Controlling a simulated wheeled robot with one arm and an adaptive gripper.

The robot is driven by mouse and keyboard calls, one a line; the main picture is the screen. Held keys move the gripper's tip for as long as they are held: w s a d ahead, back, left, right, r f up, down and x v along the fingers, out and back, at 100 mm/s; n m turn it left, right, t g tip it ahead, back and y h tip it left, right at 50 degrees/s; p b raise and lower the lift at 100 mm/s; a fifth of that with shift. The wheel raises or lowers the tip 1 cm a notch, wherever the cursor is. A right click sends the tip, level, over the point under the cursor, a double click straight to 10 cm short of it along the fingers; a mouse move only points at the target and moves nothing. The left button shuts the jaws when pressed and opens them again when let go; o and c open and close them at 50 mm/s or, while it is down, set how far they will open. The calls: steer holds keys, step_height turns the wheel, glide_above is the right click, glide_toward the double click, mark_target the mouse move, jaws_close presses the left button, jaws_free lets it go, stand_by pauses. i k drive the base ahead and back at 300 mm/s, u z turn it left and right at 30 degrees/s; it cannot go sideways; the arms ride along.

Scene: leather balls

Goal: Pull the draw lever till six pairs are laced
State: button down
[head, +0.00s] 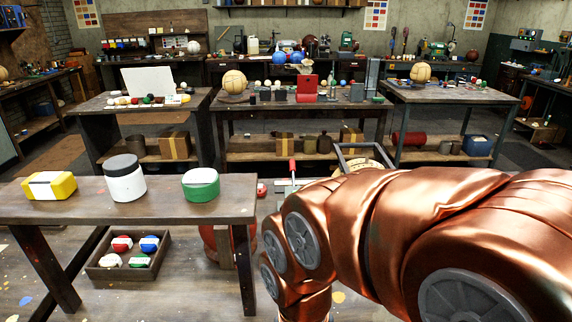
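A small upright red handle (292,167) on a pale stem shows just left of my arm, and I cannot tell if it is the draw lever. A dark metal frame (343,152) stands near it, mostly hidden behind my arm. No laced pairs can be made out. My copper-coloured arm fills the lower right and bends down past the bottom edge, so my gripper is out of view. Tan panelled balls sit on the middle table (234,82) and on the right table (421,73).
A near wooden bench (100,212) holds a yellow box (49,186), a white jar with a dark lid (125,180) and a green-and-white tub (201,185). Below it is a crate (110,272) of small coloured items. Several worktables stand behind, with floor between them.

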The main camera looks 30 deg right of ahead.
mark_target(292, 169)
steer(key=u, duration=0.6)
steer(key=k, duration=0.5)
steer(key=z, duration=0.3)
